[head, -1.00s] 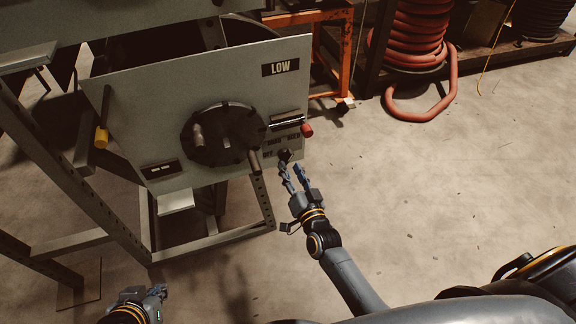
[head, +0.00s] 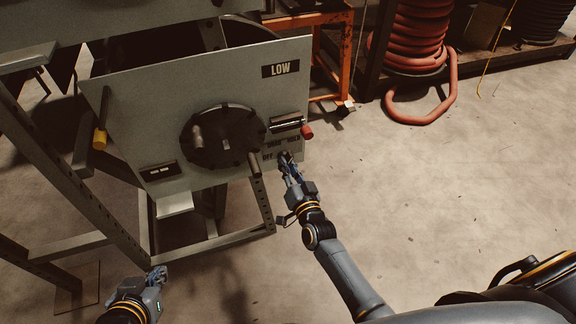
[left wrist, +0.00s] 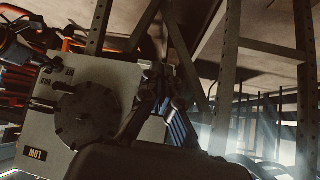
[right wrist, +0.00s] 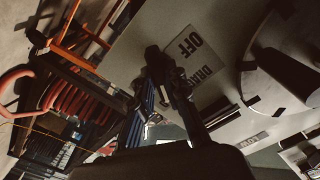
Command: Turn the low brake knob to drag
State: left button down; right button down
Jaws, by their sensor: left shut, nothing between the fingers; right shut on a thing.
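The grey LOW panel (head: 120,120) stands left of centre in the head view, with a dark round wheel (head: 222,135) on it. The small dark brake knob (head: 284,155) is at the panel's lower right, near the OFF print. My right gripper (head: 288,164) is shut on the knob, mostly hiding it. In the right wrist view the fingers (right wrist: 158,65) meet beside the OFF and DRAG plate (right wrist: 193,56); the knob's pointing is hidden. My left gripper (head: 160,272) is shut and empty, low in the head view, below and left of the panel.
A red-tipped lever (head: 306,132) sticks out just above the knob. A yellow-tipped lever (head: 101,138) is at the panel's left edge. A metal frame (head: 90,200) stands under the panel. The floor (head: 420,200) to the right is clear up to the red hose coil (head: 415,40).

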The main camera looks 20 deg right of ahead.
pick_arm(q)
jog(key=s+a+f+g+y+p, duration=0.1)
jog(key=s+a+g+p, duration=0.3)
jog(key=s, duration=0.5)
jog(key=shift+g, duration=0.7)
jog(key=shift+d+p+x, duration=0.2)
jog(key=shift+x, duration=0.7)
jog(key=shift+d+p+x, duration=0.15)
jog(key=shift+p+x, duration=0.1)
jog(key=shift+x, duration=0.65)
jog(key=shift+d+p+x, duration=0.2)
jog(key=shift+x, duration=0.7)
pick_arm(e)
jog(key=shift+n, duration=5.9)
pick_arm(q)
jog(key=shift+s+f, duration=0.1)
jog(key=shift+s, duration=0.1)
pick_arm(e)
jog(key=c, duration=1.3)
grip_release()
jog(key=shift+c, duration=0.2)
